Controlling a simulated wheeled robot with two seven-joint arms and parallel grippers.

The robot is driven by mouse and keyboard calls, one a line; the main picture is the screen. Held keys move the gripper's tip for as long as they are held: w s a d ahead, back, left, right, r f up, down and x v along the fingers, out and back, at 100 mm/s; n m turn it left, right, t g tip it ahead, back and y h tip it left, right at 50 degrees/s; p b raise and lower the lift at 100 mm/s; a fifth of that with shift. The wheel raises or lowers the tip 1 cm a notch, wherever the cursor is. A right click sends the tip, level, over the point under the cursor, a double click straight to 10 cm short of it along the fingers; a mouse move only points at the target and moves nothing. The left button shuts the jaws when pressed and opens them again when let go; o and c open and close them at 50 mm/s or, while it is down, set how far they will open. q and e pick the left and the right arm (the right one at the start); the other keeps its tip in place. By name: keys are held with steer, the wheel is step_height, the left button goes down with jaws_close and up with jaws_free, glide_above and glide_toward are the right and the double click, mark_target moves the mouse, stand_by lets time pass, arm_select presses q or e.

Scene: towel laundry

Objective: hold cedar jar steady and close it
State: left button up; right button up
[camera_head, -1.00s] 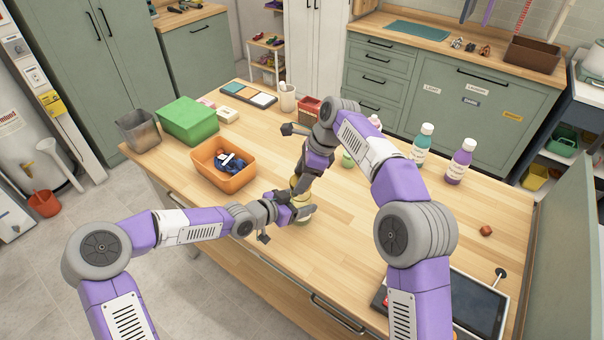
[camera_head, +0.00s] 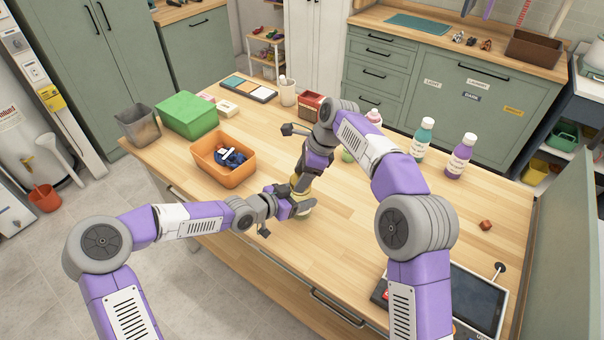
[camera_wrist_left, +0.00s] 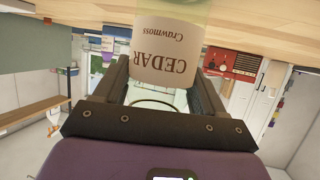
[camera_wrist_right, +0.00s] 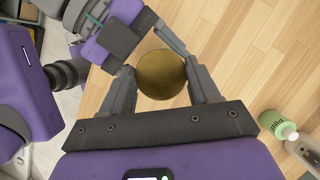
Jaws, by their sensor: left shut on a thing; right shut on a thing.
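The cedar jar (camera_head: 304,211) stands upright on the wooden table, mostly hidden behind my grippers. Its cream label, reading CEDAR, shows upside down in the left wrist view (camera_wrist_left: 167,50). My left gripper (camera_head: 291,207) is shut around the jar's side, with a finger on each side of the label. A round gold lid (camera_wrist_right: 161,74) sits between the fingers of my right gripper (camera_wrist_right: 163,84), which is shut on it from above. In the head view my right gripper (camera_head: 301,184) is directly over the jar. I cannot tell whether the lid is seated or threaded on.
An orange bin (camera_head: 235,178) with dark blue items stands left of the grippers. A green box (camera_head: 188,116) is behind it. Teal (camera_head: 423,139) and purple (camera_head: 459,158) bottles stand at the right. A tablet (camera_head: 474,300) lies at the front right.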

steer(key=shift+f, duration=0.6)
arm_select(q)
jaws_close()
arm_select(e)
steer(key=m+t, duration=0.1)
steer(key=m, duration=0.2)
steer(key=shift+s+r, duration=0.1)
steer(key=o, duration=1)
steer(key=shift+a, duration=0.1)
steer(key=shift+s+a, duration=0.1)
steer(key=shift+s, duration=0.05)
